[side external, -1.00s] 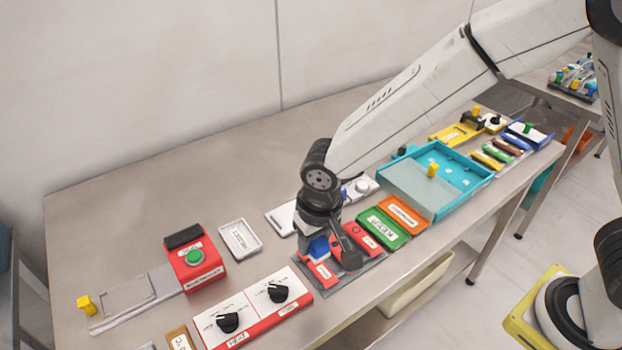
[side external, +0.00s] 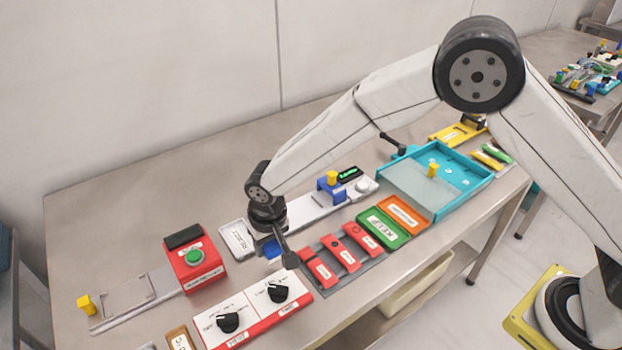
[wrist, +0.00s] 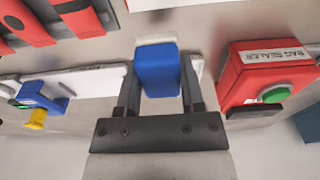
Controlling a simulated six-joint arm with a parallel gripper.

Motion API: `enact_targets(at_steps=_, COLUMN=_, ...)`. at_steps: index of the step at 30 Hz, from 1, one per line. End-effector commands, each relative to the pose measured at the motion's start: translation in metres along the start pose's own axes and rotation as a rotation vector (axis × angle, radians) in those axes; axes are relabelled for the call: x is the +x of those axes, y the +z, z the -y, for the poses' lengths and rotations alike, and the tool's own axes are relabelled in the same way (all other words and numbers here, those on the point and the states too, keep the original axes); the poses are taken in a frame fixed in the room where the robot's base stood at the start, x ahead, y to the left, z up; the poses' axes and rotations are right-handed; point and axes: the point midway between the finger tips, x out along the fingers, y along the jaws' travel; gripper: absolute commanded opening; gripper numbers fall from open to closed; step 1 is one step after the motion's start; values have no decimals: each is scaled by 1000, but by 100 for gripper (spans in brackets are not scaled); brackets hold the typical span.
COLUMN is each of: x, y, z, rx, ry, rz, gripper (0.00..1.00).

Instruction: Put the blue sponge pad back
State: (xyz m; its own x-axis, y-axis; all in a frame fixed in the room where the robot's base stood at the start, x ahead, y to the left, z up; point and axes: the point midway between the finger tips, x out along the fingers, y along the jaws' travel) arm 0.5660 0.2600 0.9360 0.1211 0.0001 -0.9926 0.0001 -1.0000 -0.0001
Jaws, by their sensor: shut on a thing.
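The blue sponge pad (wrist: 157,72) is between the fingers of my gripper (wrist: 158,88) in the wrist view, with a pale layer along its far edge. In the side view my gripper (side external: 280,256) points down and is shut on the pad (side external: 271,248), which is partly hidden by the fingers. It is over the bench between the white labelled tray (side external: 237,239) and the grey rack (side external: 329,284) of red pieces. I cannot tell how high the pad is above the bench.
The red sealer box (side external: 194,262) with a green button is to the left. The white knob panel (side external: 252,309) lies in front. A white strip with a blue fixture (side external: 331,192) is behind to the right. Green (side external: 384,228) and orange (side external: 403,214) trays and a teal tray (side external: 465,198) lie farther right.

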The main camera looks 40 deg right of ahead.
Motion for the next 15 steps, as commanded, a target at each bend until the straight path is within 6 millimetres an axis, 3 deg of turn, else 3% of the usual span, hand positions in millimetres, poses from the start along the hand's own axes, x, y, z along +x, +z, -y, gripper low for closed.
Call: enact_targets(at_steps=15, x=14, y=-8, z=4, rx=1, ry=0, rz=1, gripper=2)
